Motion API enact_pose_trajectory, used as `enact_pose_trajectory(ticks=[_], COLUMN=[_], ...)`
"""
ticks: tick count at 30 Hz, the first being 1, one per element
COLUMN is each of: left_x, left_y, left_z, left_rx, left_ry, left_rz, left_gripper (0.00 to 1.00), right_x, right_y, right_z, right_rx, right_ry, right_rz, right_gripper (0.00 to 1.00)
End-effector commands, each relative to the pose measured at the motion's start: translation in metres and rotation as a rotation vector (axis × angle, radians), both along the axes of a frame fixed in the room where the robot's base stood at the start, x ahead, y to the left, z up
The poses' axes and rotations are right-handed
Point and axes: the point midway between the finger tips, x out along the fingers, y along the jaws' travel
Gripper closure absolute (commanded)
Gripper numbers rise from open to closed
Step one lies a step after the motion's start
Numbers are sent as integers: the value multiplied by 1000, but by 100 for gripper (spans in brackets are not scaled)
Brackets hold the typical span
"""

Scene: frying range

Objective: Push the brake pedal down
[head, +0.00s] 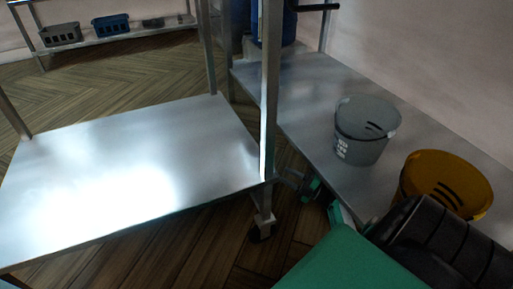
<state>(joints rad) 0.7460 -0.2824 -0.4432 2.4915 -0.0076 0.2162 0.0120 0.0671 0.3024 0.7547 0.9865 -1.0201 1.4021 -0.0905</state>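A metal cart (105,180) with a flat shelf and upright posts stands at the left and middle. At its near right corner a caster (262,224) rests on the wooden floor below the post. A brake pedal on it is too small and dark to make out. My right gripper (288,179) is low beside that corner post, right of and above the caster in the picture. It is small and partly dark, so I cannot tell whether its fingers are apart or touching the cart. My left gripper is not in view.
A long metal shelf (315,100) runs along the right wall, holding a grey bucket (362,140) and a yellow bucket (420,180). Blue containers (272,28) stand at its far end. A grey basket (62,35) and a blue basket (111,26) sit on a far rack.

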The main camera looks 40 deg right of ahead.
Motion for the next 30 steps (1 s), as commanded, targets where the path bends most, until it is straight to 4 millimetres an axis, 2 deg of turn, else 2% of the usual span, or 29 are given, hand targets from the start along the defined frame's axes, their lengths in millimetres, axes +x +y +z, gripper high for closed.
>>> enact_pose_trajectory(ticks=[5, 18, 24, 30], left_x=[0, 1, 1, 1], left_y=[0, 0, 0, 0], left_z=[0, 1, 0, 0], left_rx=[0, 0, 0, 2], left_ry=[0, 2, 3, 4], left_rz=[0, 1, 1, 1], left_gripper=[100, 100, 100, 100], right_x=[19, 96, 114, 119], right_y=[9, 45, 54, 56], right_z=[7, 33, 38, 39], right_rx=[0, 2, 1, 0], right_ry=[-5, -4, -2, 0], right_rz=[0, 1, 0, 1], right_gripper=[67, 67, 67, 67])
